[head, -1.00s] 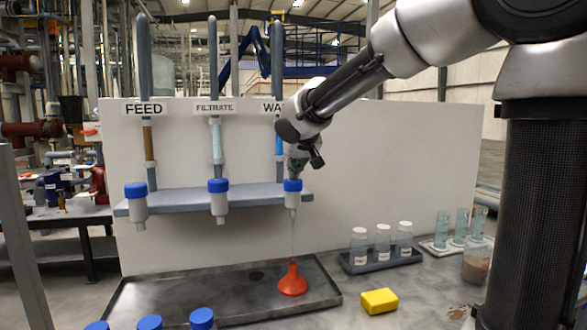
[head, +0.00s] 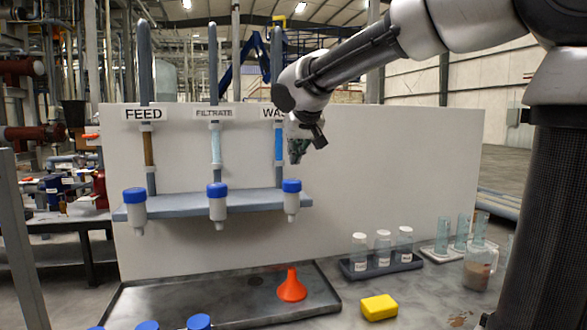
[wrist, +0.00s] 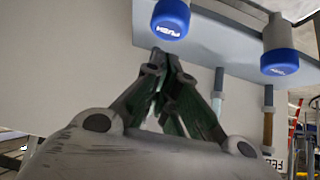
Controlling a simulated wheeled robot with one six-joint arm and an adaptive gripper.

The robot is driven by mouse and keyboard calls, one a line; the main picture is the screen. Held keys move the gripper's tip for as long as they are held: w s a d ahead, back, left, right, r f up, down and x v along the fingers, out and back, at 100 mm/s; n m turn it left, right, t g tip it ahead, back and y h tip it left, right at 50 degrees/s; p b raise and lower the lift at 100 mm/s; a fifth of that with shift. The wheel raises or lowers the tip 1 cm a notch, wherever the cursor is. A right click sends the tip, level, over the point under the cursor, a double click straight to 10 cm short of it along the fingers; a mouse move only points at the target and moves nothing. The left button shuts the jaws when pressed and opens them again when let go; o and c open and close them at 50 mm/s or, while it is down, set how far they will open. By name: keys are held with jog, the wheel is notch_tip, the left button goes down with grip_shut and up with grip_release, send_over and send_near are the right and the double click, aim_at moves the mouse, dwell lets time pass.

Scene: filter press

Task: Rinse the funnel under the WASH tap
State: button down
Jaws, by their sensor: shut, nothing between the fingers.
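The orange funnel (head: 291,288) stands wide end down in the dark tray, below the WASH tap. The WASH tap (head: 291,202) has a white body and a blue cap, and no water stream shows under it. Its WASH label (head: 271,113) is partly hidden by my arm. My gripper (head: 297,158) is shut and empty, a little above the blue cap and apart from it. In the wrist view my closed fingers (wrist: 162,58) point toward a blue cap marked PUSH (wrist: 170,18).
The FEED tap (head: 134,207) and FILTRATE tap (head: 217,200) hang to the left on the grey shelf (head: 175,207). The tray (head: 220,296) has bare room left of the funnel. A yellow sponge (head: 379,307), a rack of white-capped bottles (head: 384,266) and a beaker (head: 479,268) stand right.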

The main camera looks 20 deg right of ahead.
jog(key=v, duration=0.7)
jog(key=s+d+f+g, duration=0.2)
jog(key=s+d+f, duration=0.5)
jog(key=s+f, duration=0.3)
jog(key=s+d+f+g, duration=0.2)
jog(key=s+d+f, duration=0.6)
jog(key=s, duration=0.8)
notch_tip(320, 180, down, 3)
jog(key=shift+s+f+g, duration=0.15)
jog(key=shift+s+g, duration=0.15)
jog(key=shift+g, duration=0.1)
